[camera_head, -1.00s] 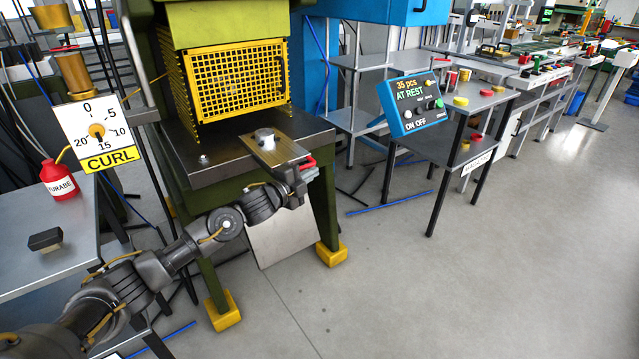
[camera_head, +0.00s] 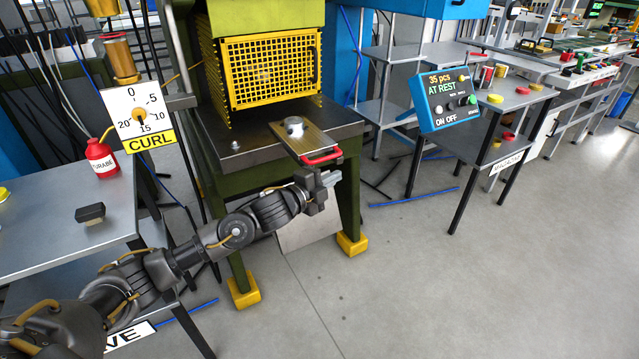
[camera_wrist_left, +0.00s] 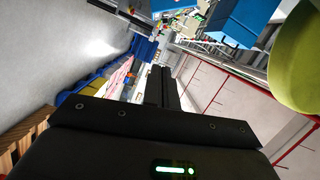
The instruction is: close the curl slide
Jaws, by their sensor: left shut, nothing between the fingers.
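The curl slide (camera_head: 308,142) is a flat brass-coloured plate with a round metal piece (camera_head: 293,126) on it. It sticks out from below the yellow mesh guard of the press, over the front edge of the press table. A red handle (camera_head: 322,158) is at its front end. My left gripper (camera_head: 330,178) is shut and empty, just below and in front of the red handle, apparently apart from it. In the left wrist view, its dark fingers (camera_wrist_left: 161,88) lie together with nothing between them. My right gripper is not in view.
The yellow mesh guard (camera_head: 268,70) stands behind the slide on the press table (camera_head: 240,152). A CURL dial (camera_head: 138,118) and a side table (camera_head: 40,235) with a red bottle (camera_head: 102,160) are at left. A control box (camera_head: 447,98) is at right. The floor in front is clear.

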